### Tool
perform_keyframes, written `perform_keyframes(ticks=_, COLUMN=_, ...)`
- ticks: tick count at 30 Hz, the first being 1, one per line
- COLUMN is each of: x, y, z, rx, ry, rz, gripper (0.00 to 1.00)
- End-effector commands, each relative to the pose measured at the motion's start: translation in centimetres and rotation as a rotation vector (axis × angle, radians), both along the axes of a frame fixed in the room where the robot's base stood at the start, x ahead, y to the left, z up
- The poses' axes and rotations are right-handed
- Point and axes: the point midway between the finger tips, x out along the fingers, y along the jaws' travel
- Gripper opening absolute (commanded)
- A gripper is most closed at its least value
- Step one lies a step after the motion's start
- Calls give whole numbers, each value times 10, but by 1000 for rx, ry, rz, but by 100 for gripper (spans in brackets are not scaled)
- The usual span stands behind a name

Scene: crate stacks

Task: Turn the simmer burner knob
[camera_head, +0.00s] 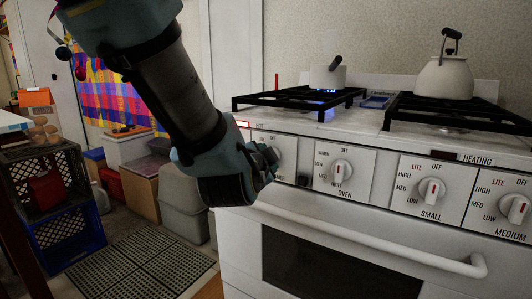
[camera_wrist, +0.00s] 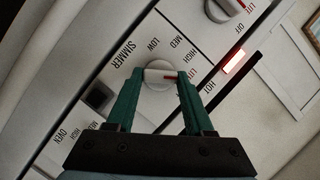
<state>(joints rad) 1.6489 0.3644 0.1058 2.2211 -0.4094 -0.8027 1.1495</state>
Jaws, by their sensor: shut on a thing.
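The simmer burner knob is a white round knob (camera_wrist: 160,76) with a red mark, on a panel labelled SIMMER in the wrist view. My gripper (camera_wrist: 160,78) has its two green fingers on either side of the knob's grip and is shut on it. In the head view my gripper (camera_head: 268,160) is at the left part of the stove's front panel, and it hides most of the simmer knob. Part of the simmer panel (camera_head: 288,148) shows beside it. A blue flame burns under the pot on the left rear burner.
To the right are the oven knob (camera_head: 342,167), the small knob (camera_head: 432,190) and the medium knob (camera_head: 514,209). The oven handle (camera_head: 370,236) runs below. A pot (camera_head: 327,77) and a kettle (camera_head: 445,78) stand on the grates. Crates (camera_head: 70,236) and boxes stand at left.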

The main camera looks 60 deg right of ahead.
Motion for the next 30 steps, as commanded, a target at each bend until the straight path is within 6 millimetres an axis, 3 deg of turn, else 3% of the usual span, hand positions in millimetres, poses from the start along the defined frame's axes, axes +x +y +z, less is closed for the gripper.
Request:
perform_keyframes(ticks=15, x=-3, y=0, z=-4, rx=5, ry=-453, rz=-3, gripper=0)
perform_keyframes(ticks=30, x=-3, y=0, z=-6, rx=4, ry=-647, rz=-5, gripper=0)
